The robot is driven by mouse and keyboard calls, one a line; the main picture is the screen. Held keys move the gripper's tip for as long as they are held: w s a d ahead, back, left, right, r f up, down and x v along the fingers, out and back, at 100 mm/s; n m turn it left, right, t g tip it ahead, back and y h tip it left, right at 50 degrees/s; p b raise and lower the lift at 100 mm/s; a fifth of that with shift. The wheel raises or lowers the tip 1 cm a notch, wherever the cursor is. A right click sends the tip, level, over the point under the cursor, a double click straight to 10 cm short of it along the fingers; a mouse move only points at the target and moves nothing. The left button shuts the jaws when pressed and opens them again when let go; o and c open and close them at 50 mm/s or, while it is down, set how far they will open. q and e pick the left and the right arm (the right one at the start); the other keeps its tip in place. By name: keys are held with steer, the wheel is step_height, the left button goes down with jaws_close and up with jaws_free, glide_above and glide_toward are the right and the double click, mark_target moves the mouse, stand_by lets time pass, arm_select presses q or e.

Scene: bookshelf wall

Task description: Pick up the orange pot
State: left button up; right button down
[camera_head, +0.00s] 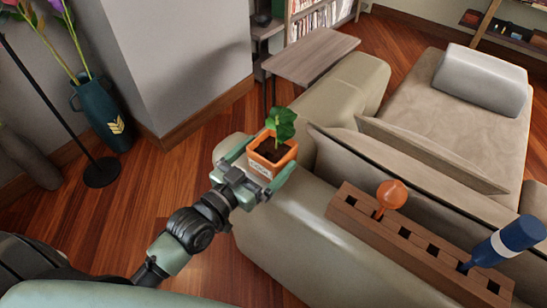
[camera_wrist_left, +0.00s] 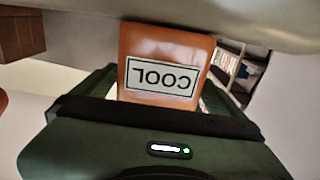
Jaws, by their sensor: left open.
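The orange pot (camera_head: 271,153) holds dark soil and a small green plant (camera_head: 281,123). My left gripper (camera_head: 266,158) is open, with one finger on either side of the pot. Whether the fingers touch it I cannot tell. In the left wrist view the pot (camera_wrist_left: 166,55) sits between the fingers, upside down in the picture, with a white label reading "COOL". The pot's base edge is near the beige surface at the top of that view. My right gripper is not in view.
A small wooden side table (camera_head: 312,55) stands behind. A blue vase (camera_head: 100,112) and a lamp base (camera_head: 101,172) are at left.

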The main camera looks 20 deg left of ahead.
mark_target(275, 146)
arm_select(q)
steer(key=x, duration=0.2)
steer(key=b+x, duration=0.1)
steer(key=x, duration=0.2)
steer(key=shift+w+d+r, duration=0.1)
steer(key=shift+r, duration=0.15)
steer(key=c, duration=1.7)
steer(key=shift+r, duration=0.1)
steer(key=shift+c, duration=1.2)
steer(key=shift+r, duration=0.1)
